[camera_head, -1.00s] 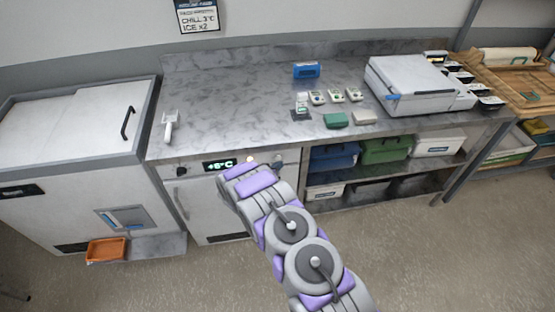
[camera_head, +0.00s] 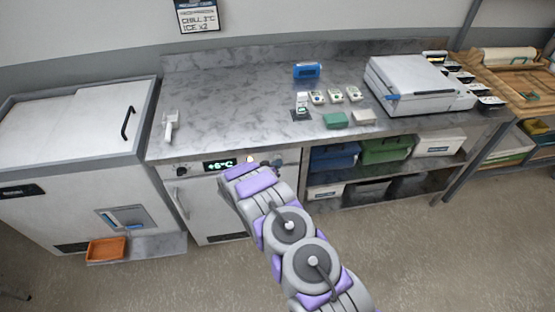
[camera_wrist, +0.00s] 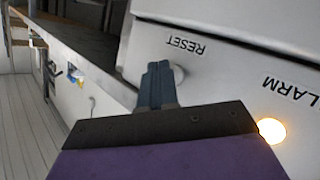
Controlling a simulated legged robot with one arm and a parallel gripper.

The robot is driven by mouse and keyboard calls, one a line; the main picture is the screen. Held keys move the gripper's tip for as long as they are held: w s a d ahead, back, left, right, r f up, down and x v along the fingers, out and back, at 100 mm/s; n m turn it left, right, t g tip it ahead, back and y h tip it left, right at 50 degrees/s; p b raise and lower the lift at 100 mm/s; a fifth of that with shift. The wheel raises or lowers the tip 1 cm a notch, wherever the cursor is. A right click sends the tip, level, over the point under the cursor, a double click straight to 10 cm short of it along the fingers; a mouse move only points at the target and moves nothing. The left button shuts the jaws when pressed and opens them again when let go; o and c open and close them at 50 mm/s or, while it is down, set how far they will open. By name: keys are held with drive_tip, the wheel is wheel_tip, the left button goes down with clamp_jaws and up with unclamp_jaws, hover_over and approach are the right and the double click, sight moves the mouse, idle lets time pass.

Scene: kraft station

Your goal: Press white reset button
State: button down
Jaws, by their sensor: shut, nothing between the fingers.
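In the wrist view, the white round reset button (camera_wrist: 179,74) sits on the white panel below the upside-down RESET label (camera_wrist: 187,46). My gripper (camera_wrist: 158,68) is shut and empty, its dark blue fingertips right beside the button and partly covering it. I cannot tell whether they touch it. In the head view, my arm reaches to the front of the cooling unit with the lit +6°C display (camera_head: 220,165). My fingertips and the button are not clear there.
An orange-white alarm light (camera_wrist: 271,130) glows by the ALARM label. The steel worktop (camera_head: 230,110) above holds a scoop (camera_head: 170,126), a blue device (camera_head: 306,71), several small gadgets and a white machine (camera_head: 415,85). An orange bin (camera_head: 106,249) stands lower left.

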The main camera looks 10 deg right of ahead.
drive_tip(key=shift+w, duration=0.25)
drive_tip(key=shift+s, duration=0.15)
idle(0.4)
drive_tip(key=shift+s+p, duration=0.35)
drive_tip(key=shift+s, duration=0.4)
drive_tip(key=shift+s+p, duration=0.7)
drive_tip(key=shift+s, duration=1.8)
